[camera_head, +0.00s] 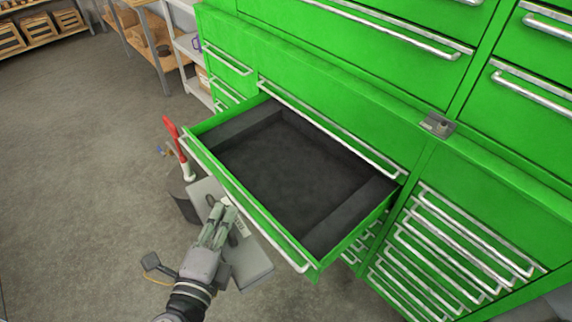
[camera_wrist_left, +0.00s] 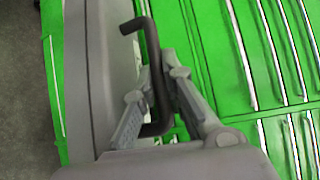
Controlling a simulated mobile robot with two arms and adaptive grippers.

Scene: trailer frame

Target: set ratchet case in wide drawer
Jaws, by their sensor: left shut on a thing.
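My left gripper (camera_head: 222,213) is in front of the open wide drawer, near its front edge. It is shut on the black handle of the grey ratchet case (camera_head: 256,266). In the left wrist view the fingers (camera_wrist_left: 158,92) close around the bent black handle (camera_wrist_left: 131,25), with the grey case body (camera_wrist_left: 88,75) beside them. The case hangs outside the drawer, in front of and below its front rim. The wide green drawer (camera_head: 240,202) is pulled out and empty, with a dark lined floor. My right gripper is not in view.
The green cabinet (camera_head: 330,95) stands behind the drawer, with shut drawers above and several narrow ones (camera_head: 470,225) at lower right. A red-handled tool (camera_head: 173,133) stands left of the drawer. Shelving (camera_head: 187,48) is at the back left. Grey floor is clear at left.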

